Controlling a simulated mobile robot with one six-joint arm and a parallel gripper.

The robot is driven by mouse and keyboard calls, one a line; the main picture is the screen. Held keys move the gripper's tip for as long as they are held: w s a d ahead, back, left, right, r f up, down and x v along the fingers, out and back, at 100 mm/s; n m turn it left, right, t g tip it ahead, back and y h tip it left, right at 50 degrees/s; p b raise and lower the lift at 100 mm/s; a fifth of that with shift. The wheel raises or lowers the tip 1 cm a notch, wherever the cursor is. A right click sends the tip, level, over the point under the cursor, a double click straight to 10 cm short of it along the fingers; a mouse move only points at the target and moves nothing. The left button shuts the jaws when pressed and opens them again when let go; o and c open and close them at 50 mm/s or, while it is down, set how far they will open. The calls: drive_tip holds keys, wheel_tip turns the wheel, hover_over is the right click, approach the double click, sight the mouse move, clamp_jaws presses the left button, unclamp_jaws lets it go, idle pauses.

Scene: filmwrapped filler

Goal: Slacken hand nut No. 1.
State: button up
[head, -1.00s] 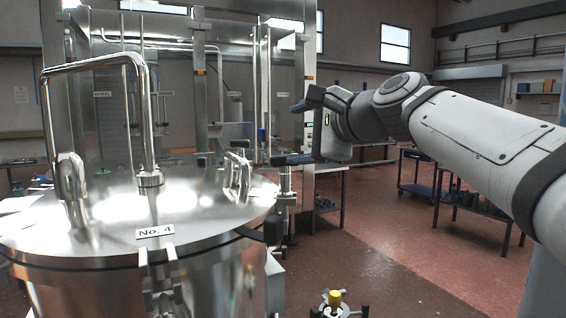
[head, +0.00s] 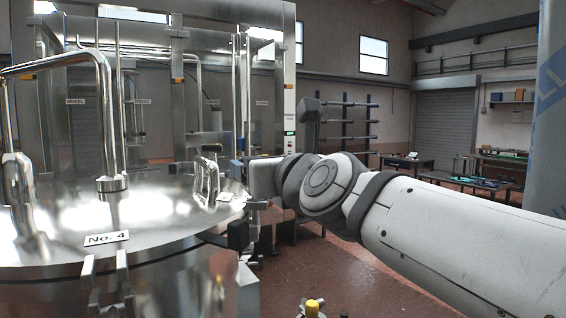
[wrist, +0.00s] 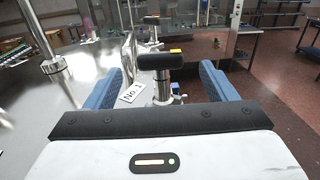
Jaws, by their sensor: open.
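Hand nut No. 1 (wrist: 167,62) shows in the wrist view as a black crossbar on a bright metal stem at the lid's edge. A "No. 1" label (wrist: 132,92) lies on the lid just left of it. My gripper (wrist: 162,72) is open, with one blue finger on each side of the nut and visible gaps to both. I cannot tell whether the fingertips reach as far as the crossbar. In the head view my gripper (head: 250,172) is at the far right of the round steel lid (head: 150,222), partly hidden by my wrist; nut No. 1 is not clear there.
A second black crossbar (wrist: 151,20) stands beyond the nut. A bent steel pipe (head: 108,120) and upright lid handles (head: 206,178) rise from the lid. A "No. 4" label (head: 106,239) is at its front. A black knob (head: 238,235) sits at the right rim. Red floor lies right.

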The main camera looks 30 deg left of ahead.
drive_tip(key=x, duration=0.7)
drive_tip(key=shift+w+a, duration=0.25)
drive_tip(key=shift+a, duration=0.05)
drive_tip(key=shift+c, duration=0.4)
drive_tip(key=shift+f, duration=0.1)
drive_tip(key=c, duration=0.9)
